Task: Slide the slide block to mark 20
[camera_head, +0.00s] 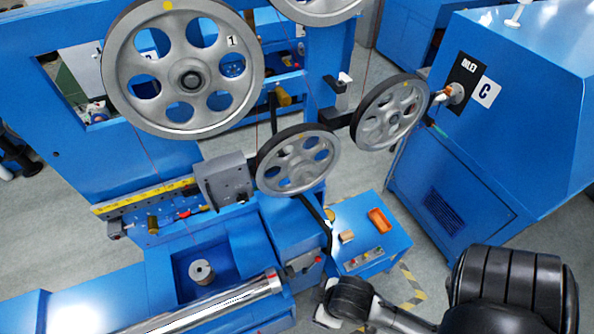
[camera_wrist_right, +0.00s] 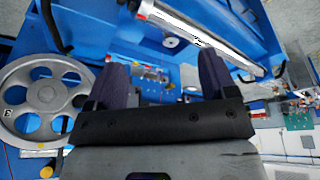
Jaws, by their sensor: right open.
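The slide block (camera_head: 224,178) is a grey block at the right end of the yellow scale strip (camera_head: 145,197) on the blue machine. The scale's numbers are too small to read, so I cannot tell which mark it is at. My right gripper (camera_wrist_right: 162,76) is open and empty in the right wrist view, its two dark fingers apart. In the head view my right arm comes in at the bottom right, well to the right of and below the block, not touching it. My left gripper is not in view.
A big spoked wheel (camera_head: 190,80) stands above the scale. Two smaller pulleys, one near the block (camera_head: 297,165) and one further right (camera_head: 392,112), stick out over the floor. A blue cabinet (camera_head: 500,130) stands at right. A shiny cylinder (camera_head: 215,303) lies at front.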

